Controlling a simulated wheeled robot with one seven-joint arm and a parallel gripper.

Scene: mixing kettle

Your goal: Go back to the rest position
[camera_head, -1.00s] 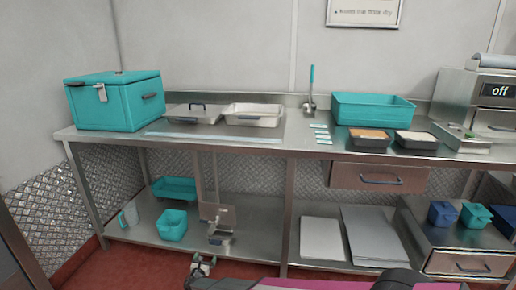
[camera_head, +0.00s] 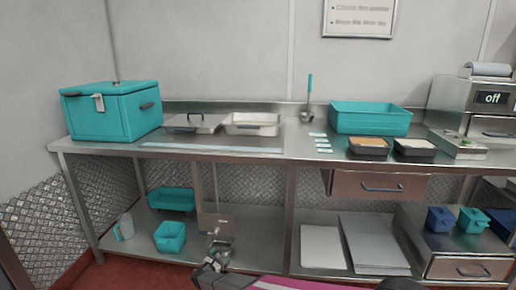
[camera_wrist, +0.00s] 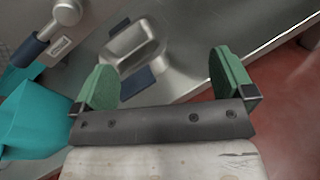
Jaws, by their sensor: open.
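In the wrist view my gripper (camera_wrist: 165,82) has its two green fingers spread wide, with nothing between them. Beyond the fingers lies the metal lower shelf, with a small metal pan (camera_wrist: 130,42) and its dark blue handle a little past the gap. In the head view part of my arm shows at the bottom edge, with its end (camera_head: 209,274) low in front of the lower shelf. The fingers are too small to make out there.
The steel workbench (camera_head: 225,152) holds a teal box (camera_head: 112,112), trays and a ladle (camera_head: 309,100). Its lower shelf (camera_head: 262,230) holds a teal bin (camera_head: 170,237), which also shows in the wrist view (camera_wrist: 35,120), and boards. Red floor is clear in front.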

